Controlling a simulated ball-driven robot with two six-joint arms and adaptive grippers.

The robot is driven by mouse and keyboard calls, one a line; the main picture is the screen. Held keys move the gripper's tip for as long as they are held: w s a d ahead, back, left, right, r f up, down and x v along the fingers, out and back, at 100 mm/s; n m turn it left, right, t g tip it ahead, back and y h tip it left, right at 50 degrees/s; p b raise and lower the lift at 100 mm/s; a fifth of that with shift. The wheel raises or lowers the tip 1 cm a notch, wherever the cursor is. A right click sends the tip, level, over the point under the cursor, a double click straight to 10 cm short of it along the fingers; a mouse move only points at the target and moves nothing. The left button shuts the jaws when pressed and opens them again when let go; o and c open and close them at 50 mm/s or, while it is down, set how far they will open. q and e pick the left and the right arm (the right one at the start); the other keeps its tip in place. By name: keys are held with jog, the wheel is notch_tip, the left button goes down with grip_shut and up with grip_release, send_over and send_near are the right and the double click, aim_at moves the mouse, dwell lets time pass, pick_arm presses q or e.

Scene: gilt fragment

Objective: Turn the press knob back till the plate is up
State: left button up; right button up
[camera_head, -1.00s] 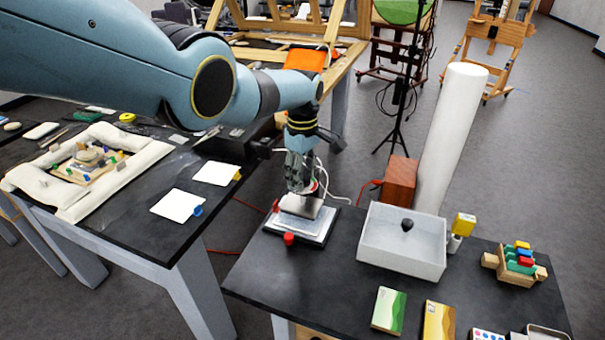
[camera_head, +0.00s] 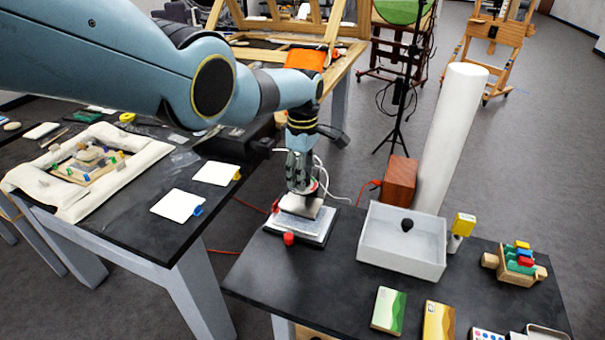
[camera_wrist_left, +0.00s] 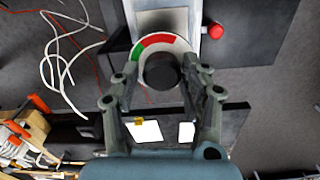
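The press (camera_head: 308,226) stands at the left end of the front dark table, with a pale flat bed and a grey upper part. In the wrist view its round dark knob (camera_wrist_left: 160,71) sits on a dial (camera_wrist_left: 157,40) with red, green and white sectors. My left gripper (camera_head: 301,188) points down over the press. In the wrist view its fingers (camera_wrist_left: 160,62) are spread on both sides of the knob, with gaps showing; contact is not visible. The plate's height is hard to tell, as the gripper covers part of the press. My right gripper is not in view.
A red button-like piece (camera_head: 289,238) is at the press's front corner. A white bin (camera_head: 402,262) with a dark object inside stands to the right. White cables (camera_head: 335,186) run behind the press. The left table (camera_head: 150,240) is close by, across a gap.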

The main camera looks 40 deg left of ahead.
pick_arm(q)
jog(key=shift+o, duration=1.2)
notch_tip(320, 180, up, 12)
jog(key=shift+s+f, duration=0.1)
